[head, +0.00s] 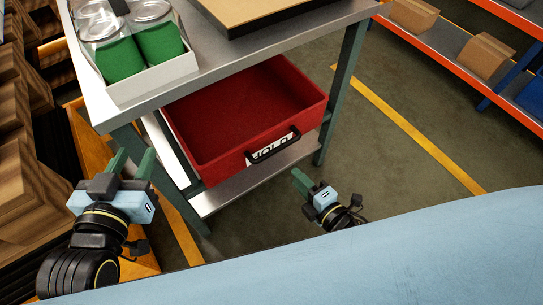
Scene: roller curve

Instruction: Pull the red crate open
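The red crate (222,171) is an open-topped drawer-like box under the metal table, standing out past the table's front edge. Its inside looks empty. A black handle (273,150) is on its front face, over a white label reading "HOLD". My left gripper (134,156) is at the left, in front of the table's left leg, its two green fingers apart with nothing between them. My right gripper (298,176) is below and right of the handle, apart from it in the picture. Its fingers overlap in this view, so their opening is unclear.
The grey metal table (250,62) carries a white tray (155,80) of green cans and a dark-edged brown board (260,8). A lower shelf (265,172) lies under the crate. Cardboard boxes stand left and on the orange-edged rack (455,60) at right. Floor right of the table is clear.

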